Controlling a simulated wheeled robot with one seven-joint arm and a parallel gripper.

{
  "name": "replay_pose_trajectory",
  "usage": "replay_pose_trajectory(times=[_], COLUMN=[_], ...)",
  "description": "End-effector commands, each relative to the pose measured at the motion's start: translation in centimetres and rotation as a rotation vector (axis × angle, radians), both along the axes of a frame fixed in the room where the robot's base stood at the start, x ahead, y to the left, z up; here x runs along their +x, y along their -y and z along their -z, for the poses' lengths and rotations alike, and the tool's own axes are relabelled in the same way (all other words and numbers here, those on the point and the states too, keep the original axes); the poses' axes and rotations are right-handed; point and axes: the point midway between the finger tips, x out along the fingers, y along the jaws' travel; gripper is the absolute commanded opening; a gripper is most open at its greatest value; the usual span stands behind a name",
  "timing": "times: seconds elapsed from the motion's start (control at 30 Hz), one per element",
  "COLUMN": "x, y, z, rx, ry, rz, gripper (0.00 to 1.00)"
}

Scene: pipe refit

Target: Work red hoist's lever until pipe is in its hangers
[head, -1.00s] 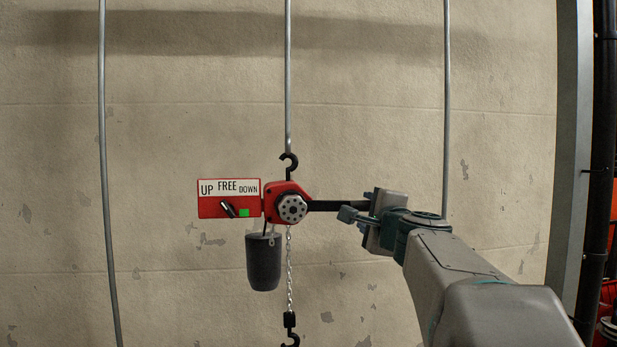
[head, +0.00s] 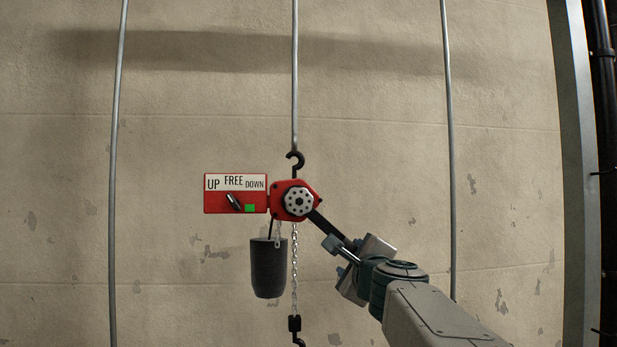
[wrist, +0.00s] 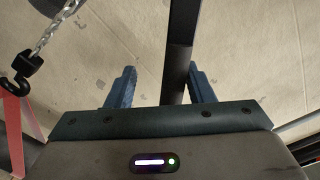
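The red hoist (head: 293,201) hangs by its top hook from a grey rod in the head view. The black lever (head: 329,226) slopes down to the right from the hub. My gripper (head: 346,256) is at its outer end. In the wrist view, the lever (wrist: 180,50) runs between the fingers of my gripper (wrist: 162,70), close to the right finger with a gap to the left one. The fingers stand apart. The pipe and its hangers are not recognisable in view.
A dark chain container (head: 267,268) hangs below the hoist, beside the load chain (head: 294,270) and its black lower hook (head: 294,324). Grey rods hang left (head: 117,180) and right (head: 449,150). A reddish strip (wrist: 14,135) shows at the wrist view's left. A grey post (head: 577,150) stands right.

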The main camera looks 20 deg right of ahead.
Motion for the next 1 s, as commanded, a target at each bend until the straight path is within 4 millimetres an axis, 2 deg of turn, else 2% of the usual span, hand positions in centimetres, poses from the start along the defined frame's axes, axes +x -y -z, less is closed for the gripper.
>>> replay_pose_trajectory(times=[0.03,0.2,0.67,0.77,1.0], x=[0.2,0.3,0.3,0.2,-0.1], y=[-0.8,-1.5,-1.8,-1.4,1.0], z=[0.7,1.2,1.3,0.7,-1.3], rx=[0.010,0.044,0.057,0.044,-0.045], ry=[0.000,0.005,0.008,0.007,-0.007], rz=[-0.011,-0.011,-0.008,-0.007,0.000], gripper=[0.44,0.44,0.44,0.44,0.44])
